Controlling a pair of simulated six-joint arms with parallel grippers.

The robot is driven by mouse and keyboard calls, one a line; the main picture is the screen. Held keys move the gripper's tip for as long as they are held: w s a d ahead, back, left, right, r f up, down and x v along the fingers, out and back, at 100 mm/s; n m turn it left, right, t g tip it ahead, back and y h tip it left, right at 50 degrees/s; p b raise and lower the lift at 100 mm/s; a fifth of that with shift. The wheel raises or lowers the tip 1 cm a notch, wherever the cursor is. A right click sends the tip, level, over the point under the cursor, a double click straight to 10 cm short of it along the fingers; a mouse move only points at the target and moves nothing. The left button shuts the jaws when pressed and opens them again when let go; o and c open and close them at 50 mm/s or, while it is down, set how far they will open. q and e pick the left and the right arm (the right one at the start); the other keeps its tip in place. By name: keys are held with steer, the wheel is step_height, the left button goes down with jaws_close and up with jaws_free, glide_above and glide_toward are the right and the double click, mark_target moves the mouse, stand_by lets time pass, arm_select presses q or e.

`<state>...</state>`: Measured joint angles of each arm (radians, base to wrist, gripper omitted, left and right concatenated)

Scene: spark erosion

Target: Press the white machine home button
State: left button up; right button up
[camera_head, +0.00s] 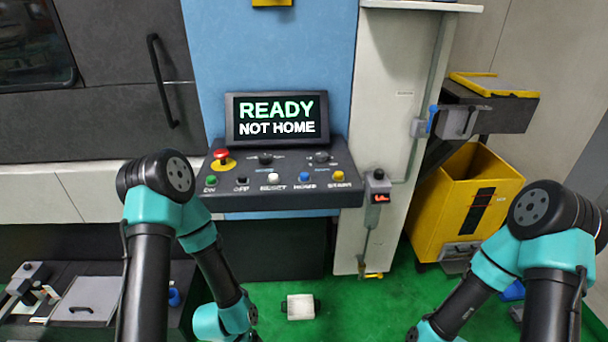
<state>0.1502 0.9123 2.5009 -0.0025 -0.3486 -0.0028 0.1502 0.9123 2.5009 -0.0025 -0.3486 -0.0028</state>
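The control panel (325,195) stands in front of the blue machine face. Its screen (277,118) reads "READY" and "NOT HOME". A row of buttons runs along the panel's front edge. The white button (273,178) sits in the middle, above a label that reads "RESET". The blue button (305,177) to its right has a label that looks like "HOME". A green button (211,180), a black control (242,180) and a yellow button (338,175) share the row. Both of my arms reach down below the panel, and both grippers are out of the picture.
A red emergency-stop knob (221,156) stands at the panel's left, with two dark knobs beside it. A small switch box (378,185) is on the post to the right. A yellow bin (462,205) stands further right. A white block (300,307) lies on the green floor.

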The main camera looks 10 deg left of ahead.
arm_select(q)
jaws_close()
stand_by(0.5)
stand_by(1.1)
